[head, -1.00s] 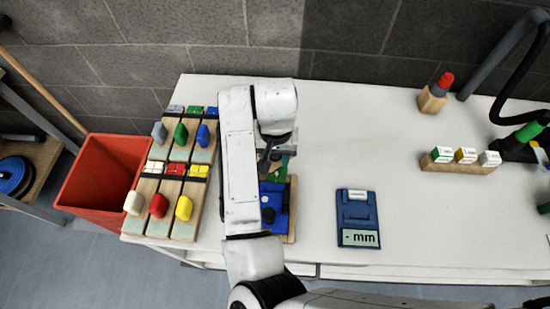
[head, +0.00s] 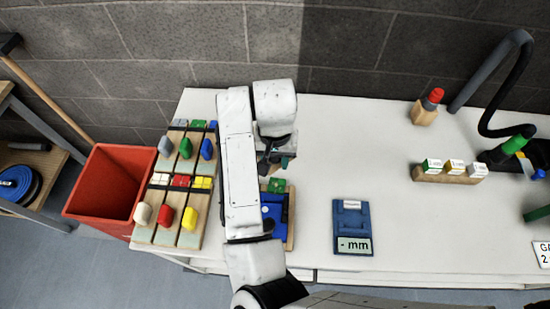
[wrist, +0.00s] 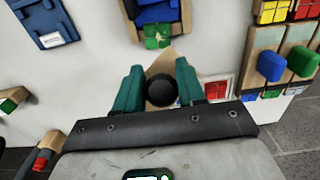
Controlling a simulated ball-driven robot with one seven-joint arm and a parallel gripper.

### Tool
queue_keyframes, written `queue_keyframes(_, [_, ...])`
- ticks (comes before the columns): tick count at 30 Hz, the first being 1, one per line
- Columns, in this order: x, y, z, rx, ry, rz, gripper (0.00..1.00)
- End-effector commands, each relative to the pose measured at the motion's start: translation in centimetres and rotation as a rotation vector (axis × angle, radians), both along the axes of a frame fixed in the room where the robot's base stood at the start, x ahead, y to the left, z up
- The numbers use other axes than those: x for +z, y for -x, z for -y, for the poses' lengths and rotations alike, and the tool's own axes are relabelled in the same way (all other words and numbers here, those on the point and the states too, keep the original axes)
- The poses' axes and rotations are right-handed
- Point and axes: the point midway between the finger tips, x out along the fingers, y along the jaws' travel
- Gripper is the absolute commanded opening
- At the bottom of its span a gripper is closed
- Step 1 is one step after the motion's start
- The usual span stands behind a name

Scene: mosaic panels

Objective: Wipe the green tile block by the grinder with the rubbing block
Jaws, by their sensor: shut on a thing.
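My gripper (wrist: 161,88) is shut on a wooden block with a round black knob (wrist: 162,91), which looks like the rubbing block. Its teal fingers are on both sides of the knob. In the head view my gripper (head: 277,163) hangs just behind a green tile block (head: 277,185), which also shows in the wrist view (wrist: 157,37). This tile block sits at the far end of a blue device (head: 272,210) on a wooden board. I cannot tell whether that device is the grinder. The held block is mostly hidden in the head view.
Left are wooden racks (head: 168,237) with coloured tiles and knobs, and a red bin (head: 105,185). A blue gauge (head: 352,228) lies right.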

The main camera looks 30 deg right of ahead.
Motion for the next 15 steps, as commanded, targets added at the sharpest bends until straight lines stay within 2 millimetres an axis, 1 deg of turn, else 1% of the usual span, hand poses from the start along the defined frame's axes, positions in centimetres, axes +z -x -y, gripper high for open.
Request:
queue_keyframes(8, [0.0,0.0,0.0,0.000,0.001,0.001,0.00])
queue_keyframes(11, [0.5,0.0,0.0,0.000,0.001,0.001,0.00])
queue_keyframes(15, [1.8,0.0,0.0,0.000,0.001,0.000,0.00])
